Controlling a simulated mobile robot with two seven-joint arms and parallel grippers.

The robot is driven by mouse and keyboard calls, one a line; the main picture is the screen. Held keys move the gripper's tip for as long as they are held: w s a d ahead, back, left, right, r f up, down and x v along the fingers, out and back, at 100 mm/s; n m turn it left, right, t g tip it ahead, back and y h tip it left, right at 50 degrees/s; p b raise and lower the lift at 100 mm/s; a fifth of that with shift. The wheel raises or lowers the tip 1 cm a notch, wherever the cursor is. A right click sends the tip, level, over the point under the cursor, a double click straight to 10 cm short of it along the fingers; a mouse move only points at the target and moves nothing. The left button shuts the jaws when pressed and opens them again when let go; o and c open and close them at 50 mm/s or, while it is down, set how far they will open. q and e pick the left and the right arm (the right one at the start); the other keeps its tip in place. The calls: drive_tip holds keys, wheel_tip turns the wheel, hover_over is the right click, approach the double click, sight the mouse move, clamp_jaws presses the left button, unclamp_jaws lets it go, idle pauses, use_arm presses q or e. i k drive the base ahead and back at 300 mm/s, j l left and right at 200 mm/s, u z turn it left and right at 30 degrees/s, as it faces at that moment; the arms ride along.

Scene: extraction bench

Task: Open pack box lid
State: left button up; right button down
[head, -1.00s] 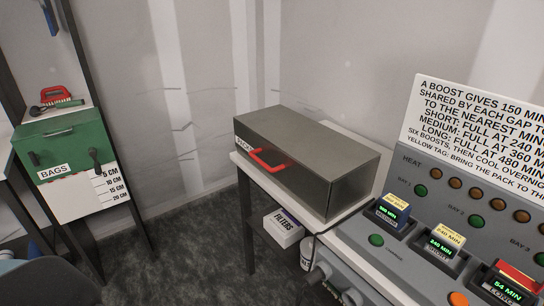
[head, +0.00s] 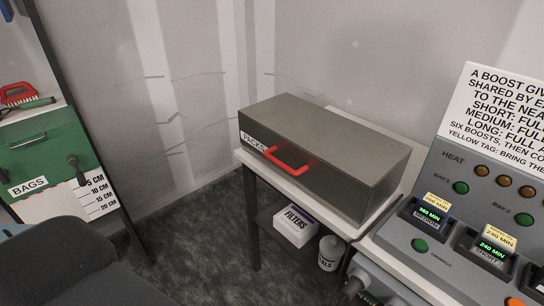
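The pack box (head: 335,150) is a long grey-brown metal box on a small white-topped table in the middle of the head view. Its lid (head: 330,122) is shut. A red handle (head: 287,160) sits on its front face, beside a white label that is partly hidden by the handle. Neither of my grippers shows in the head view.
The charging console (head: 445,215) with its sign stands close at the right. A white FILTERS box (head: 295,226) and a white bottle (head: 330,252) are on the shelf below. A green BAGS box (head: 45,155) stands at the left. A dark rounded shape fills the lower left.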

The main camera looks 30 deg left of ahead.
sight(339, 159)
drive_tip(key=i+j, duration=0.1)
drive_tip(key=j, duration=1.2)
drive_tip(key=i+z, duration=0.05)
